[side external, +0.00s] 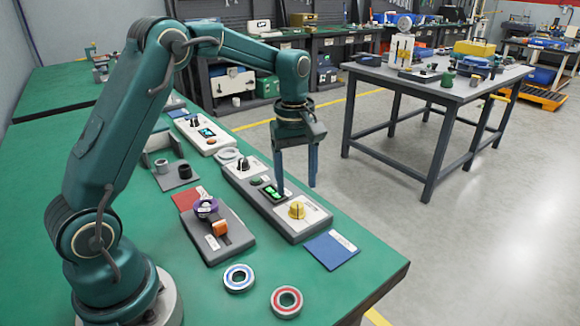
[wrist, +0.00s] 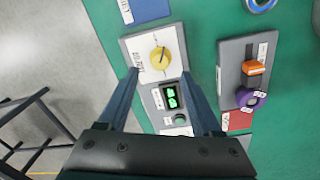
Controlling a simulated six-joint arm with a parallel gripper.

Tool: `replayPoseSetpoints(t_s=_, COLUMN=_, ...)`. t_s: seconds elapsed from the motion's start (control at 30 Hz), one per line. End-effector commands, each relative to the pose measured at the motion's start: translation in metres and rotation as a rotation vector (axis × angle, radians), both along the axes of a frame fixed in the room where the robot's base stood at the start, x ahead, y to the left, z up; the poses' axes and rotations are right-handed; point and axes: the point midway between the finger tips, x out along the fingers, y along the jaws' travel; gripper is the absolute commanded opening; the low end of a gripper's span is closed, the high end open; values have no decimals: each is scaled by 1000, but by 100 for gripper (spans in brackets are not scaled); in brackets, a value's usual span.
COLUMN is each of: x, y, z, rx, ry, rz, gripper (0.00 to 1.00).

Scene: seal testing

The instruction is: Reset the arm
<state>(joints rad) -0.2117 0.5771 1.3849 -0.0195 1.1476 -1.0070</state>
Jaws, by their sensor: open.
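My gripper (side external: 297,170) hangs from the teal arm with its fingers pointing down, above the right edge of the tester panel. In the wrist view my gripper (wrist: 168,78) has its two fingers spread apart with nothing between them. The tester panel (side external: 245,182) is a grey base with white plates. It has a yellow knob (side external: 297,210), a lit green display (side external: 272,192) and a green button (side external: 255,180). In the wrist view the yellow knob (wrist: 160,58) lies beyond the fingertips, and the display (wrist: 171,96) shows between the fingers.
A grey fixture (side external: 233,246) with a purple ring and an orange piece stands left of the panel. A blue card (side external: 331,249), a blue ring (side external: 238,278) and a red ring (side external: 286,301) lie near the front. The green bench's right edge is close to the panel.

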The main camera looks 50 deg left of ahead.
Motion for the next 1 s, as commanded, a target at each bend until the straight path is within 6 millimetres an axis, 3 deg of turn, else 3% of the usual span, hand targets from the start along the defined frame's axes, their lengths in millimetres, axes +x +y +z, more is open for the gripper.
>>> replayPoseSetpoints(t_s=0.3, x=1, y=-1, z=3, rx=1, ry=-6, rz=-4, gripper=66)
replayPoseSetpoints(t_s=0.37, x=3, y=-3, z=11, rx=6, ry=-29, rz=-9, gripper=66)
replayPoseSetpoints(t_s=0.5, x=-1, y=-13, z=45, rx=22, ry=-110, rz=-36, gripper=66)
replayPoseSetpoints(t_s=0.73, x=-43, y=-37, z=97, rx=62, ry=-247, rz=-198, gripper=66)
replayPoseSetpoints(t_s=1.0, x=-108, y=-58, z=118, rx=144, ry=-377, rz=-517, gripper=66)
